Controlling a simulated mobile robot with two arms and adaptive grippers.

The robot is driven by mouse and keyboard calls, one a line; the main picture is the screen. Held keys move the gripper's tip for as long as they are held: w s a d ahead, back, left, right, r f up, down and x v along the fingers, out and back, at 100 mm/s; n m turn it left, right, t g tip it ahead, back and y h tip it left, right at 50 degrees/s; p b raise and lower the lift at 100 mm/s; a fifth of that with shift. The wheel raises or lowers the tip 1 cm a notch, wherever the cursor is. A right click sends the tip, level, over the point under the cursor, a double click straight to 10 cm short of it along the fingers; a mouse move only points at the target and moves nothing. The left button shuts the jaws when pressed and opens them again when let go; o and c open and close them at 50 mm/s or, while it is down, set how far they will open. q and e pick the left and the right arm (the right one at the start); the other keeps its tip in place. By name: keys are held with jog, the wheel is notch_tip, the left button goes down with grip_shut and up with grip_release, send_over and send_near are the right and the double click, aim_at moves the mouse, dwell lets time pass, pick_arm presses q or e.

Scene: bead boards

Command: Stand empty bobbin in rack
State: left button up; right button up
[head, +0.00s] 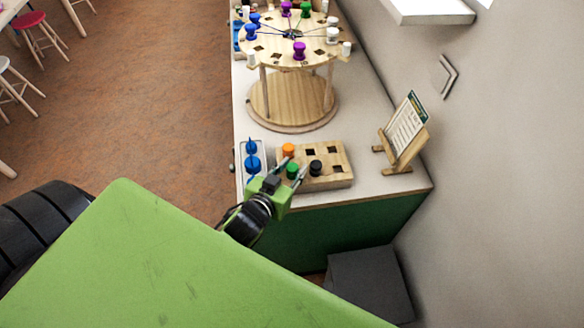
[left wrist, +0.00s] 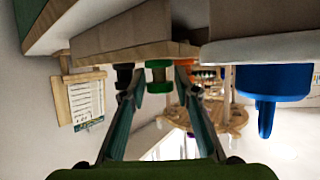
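The wooden rack (head: 335,180) has square holes and stands at the near end of the counter. A green bobbin (head: 292,169) is upright at the rack's near left; in the left wrist view the green bobbin (left wrist: 158,86) shows green ends and a pale, bare middle. An orange bobbin (head: 288,150) and a black bobbin (head: 316,168) also stand in the rack. My left gripper (head: 290,172) is at the rack's near left. In the left wrist view, its open fingers (left wrist: 159,80) are on either side of the green bobbin, with small gaps. My right gripper is not in view.
A round two-level wooden stand (head: 262,118) with coloured bobbins is behind. A card on a wooden easel (head: 404,132) stands right, by the wall. Several rack holes are empty.

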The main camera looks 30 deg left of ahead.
pick_arm(q)
jog(key=shift+r, duration=0.2)
jog(key=b+v, duration=0.1)
jog(key=v, duration=1.1)
jog(key=shift+b, duration=0.3)
jog(key=shift+a+f, duration=0.1)
jog(key=shift+f, duration=0.1)
